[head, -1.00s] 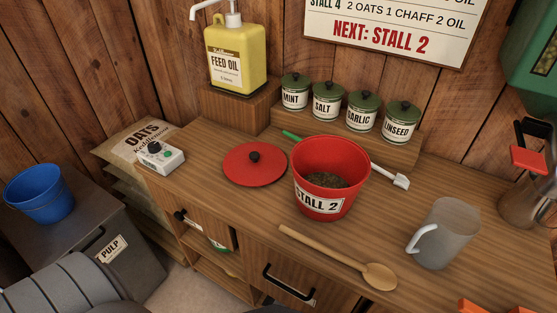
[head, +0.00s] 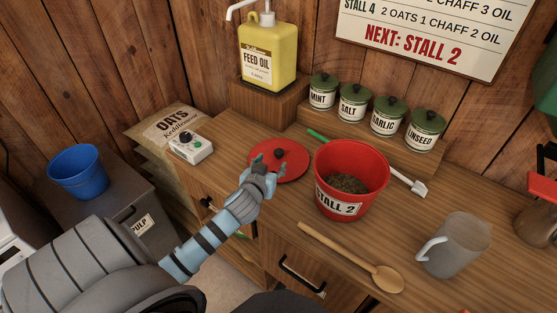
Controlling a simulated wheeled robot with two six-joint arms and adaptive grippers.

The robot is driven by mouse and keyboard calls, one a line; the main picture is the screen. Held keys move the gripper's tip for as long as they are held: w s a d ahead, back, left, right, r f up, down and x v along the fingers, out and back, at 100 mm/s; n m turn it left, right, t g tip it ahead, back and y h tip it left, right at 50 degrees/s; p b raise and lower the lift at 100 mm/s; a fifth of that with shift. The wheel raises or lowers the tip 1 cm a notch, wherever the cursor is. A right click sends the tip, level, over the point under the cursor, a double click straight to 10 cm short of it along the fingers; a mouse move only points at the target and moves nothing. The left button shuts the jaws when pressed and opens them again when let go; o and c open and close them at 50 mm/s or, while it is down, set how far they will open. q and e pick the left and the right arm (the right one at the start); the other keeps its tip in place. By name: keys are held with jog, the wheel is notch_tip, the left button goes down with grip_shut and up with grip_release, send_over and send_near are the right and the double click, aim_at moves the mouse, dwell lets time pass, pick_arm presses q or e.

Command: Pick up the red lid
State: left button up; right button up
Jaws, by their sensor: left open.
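The red lid (head: 296,164) lies flat on the wooden counter, with a dark round knob (head: 279,154) on top. It is left of the red bucket marked STALL 2 (head: 351,181), which holds dark feed. My left gripper (head: 266,166) is open and empty. In the head view its fingers overlap the lid's left part, close to the knob. I cannot tell whether the fingers touch the lid. The gripper and wrist hide part of the lid's lower left edge. My right gripper is not in view.
A control box (head: 191,147) stands left of the lid, and the yellow feed oil jug (head: 268,58) behind it on a block. Several green-lidded jars (head: 384,116) line the back. A wooden spoon (head: 350,256) and a grey jug (head: 454,246) lie and stand to the right.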

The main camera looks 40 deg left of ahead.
aim_at(279, 152)
pick_arm(q)
jog(key=b+x, duration=0.1)
jog(key=x, duration=0.8)
jog(key=shift+w+a, duration=0.15)
jog(key=shift+w, duration=0.1)
grip_shut()
jog(key=shift+r, duration=0.1)
